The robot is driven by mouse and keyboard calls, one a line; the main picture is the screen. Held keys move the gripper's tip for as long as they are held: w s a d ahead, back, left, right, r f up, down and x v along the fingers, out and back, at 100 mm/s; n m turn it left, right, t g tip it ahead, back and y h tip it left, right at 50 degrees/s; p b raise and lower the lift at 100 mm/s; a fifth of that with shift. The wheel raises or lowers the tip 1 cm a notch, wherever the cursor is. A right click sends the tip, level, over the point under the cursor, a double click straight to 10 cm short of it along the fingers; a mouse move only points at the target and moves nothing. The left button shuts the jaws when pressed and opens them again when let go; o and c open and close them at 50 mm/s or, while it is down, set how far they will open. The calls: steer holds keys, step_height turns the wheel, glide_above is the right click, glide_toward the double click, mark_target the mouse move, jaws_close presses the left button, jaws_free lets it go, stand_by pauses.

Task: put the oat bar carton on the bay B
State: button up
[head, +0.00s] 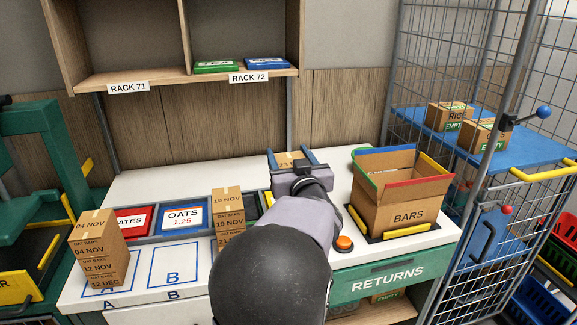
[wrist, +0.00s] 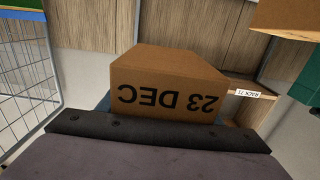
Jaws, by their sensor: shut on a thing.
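My gripper (head: 291,157) is shut on a brown carton (head: 288,160), held over the back of the white bench. In the wrist view the carton (wrist: 168,88) reads "23 DEC" upside down. Bay B (head: 172,264) is a blue outlined rectangle on the bench's front left, empty, to the left of and nearer than my gripper. Bay A (head: 116,290) beside it bears a stack of oat bar cartons (head: 99,247) dated 04 NOV, 12 NOV and 12 DEC. Another carton stack (head: 228,212), with 19 NOV on top, stands right of bay B. My arm hides part of the bench.
A sign reading OATS 1.25 (head: 183,218) and a red DATES sign (head: 132,221) lie behind the bays. An open BARS box (head: 402,195) stands right, near an orange button (head: 344,243). Rack shelves (head: 188,77) hang above the back; a wire cage (head: 490,130) stands right.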

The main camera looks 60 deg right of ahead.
steer(key=shift+w+a+r, duration=0.2)
steer(key=shift+w, duration=0.3)
steer(key=w+a+f+b, duration=0.2)
steer(key=w+a+b, duration=0.1)
steer(key=w+a, duration=0.6)
steer(key=w+a+f+b, duration=0.2)
steer(key=w+a+b, duration=0.2)
steer(key=w+a, duration=0.45)
steer(key=shift+w+a+f+b, duration=0.6)
steer(key=shift+w+a+f, duration=0.15)
steer(key=shift+f, duration=2.05)
steer(key=shift+w+a+f+b, duration=0.6)
steer(key=shift+a+f, duration=0.25)
steer(key=shift+f, duration=2)
steer(key=shift+w+a+f+b, duration=0.6)
steer(key=shift+w+a+f, duration=0.15)
steer(key=shift+f, duration=2.05)
steer(key=shift+f, duration=0.1)
steer(key=shift+f, duration=0.1)
steer(key=o, duration=1.2)
